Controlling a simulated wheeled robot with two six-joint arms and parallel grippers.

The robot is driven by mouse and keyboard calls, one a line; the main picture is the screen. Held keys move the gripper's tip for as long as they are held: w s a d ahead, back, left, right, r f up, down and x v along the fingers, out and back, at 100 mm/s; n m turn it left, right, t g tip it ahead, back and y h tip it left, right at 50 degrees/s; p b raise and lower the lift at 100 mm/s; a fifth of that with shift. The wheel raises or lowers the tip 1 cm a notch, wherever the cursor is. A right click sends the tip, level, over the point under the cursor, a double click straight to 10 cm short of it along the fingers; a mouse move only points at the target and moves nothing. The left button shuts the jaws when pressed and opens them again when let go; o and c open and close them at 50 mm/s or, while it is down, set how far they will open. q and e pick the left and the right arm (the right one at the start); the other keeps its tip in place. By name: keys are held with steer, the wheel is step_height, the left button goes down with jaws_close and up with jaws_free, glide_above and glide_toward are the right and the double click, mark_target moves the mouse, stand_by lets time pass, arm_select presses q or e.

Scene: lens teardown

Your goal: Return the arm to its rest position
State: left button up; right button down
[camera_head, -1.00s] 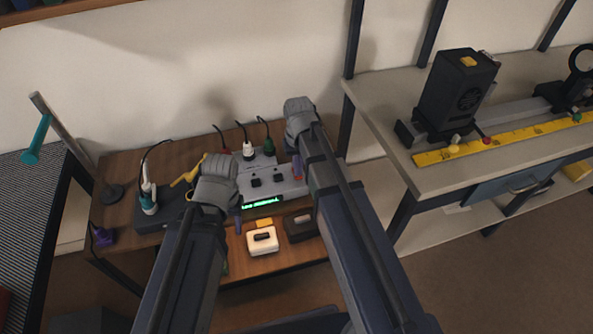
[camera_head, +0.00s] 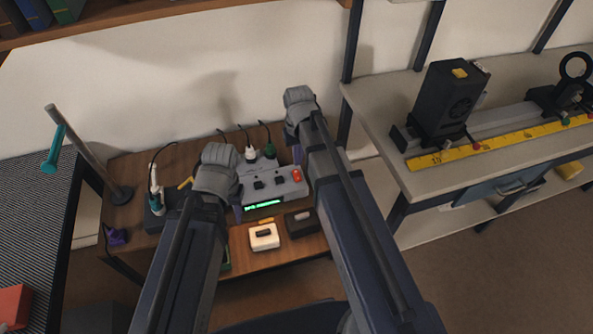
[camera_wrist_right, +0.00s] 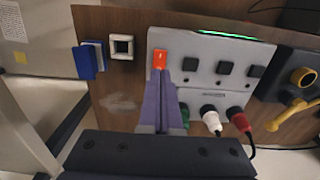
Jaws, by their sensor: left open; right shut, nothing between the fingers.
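My right arm reaches in from the lower right of the head view. Its purple gripper (camera_head: 297,154) hangs beside a grey control box (camera_head: 285,191) with a red switch (camera_head: 297,175). In the right wrist view the same gripper (camera_wrist_right: 160,84) is shut and empty, its tips close below the orange-lit switch (camera_wrist_right: 160,60) in the picture. Whether they touch it is unclear. My left arm comes in from the lower left. Its gripper (camera_head: 238,212) is open at the box's left side, mostly hidden by the wrist.
A white-and-black box (camera_head: 264,237) and a dark one (camera_head: 301,224) lie at the front of the wooden table (camera_head: 150,255). Plugs and cables (camera_head: 250,153) stand behind the control box. A bench (camera_head: 400,180) with a black device (camera_head: 450,100) is on the right.

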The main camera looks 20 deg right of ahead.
steer(key=s+a+r+n+p, duration=0.1)
steer(key=s+a+r+p, duration=0.3)
steer(key=s, duration=0.3)
steer(key=s+a+r+n+h+p, duration=0.1)
steer(key=s+a+r+n+p, duration=0.1)
steer(key=s+a, duration=0.4)
steer(key=shift+s+a+r+p, duration=0.25)
steer(key=shift+s+r+p, duration=0.4)
steer(key=shift+r+p, duration=0.3)
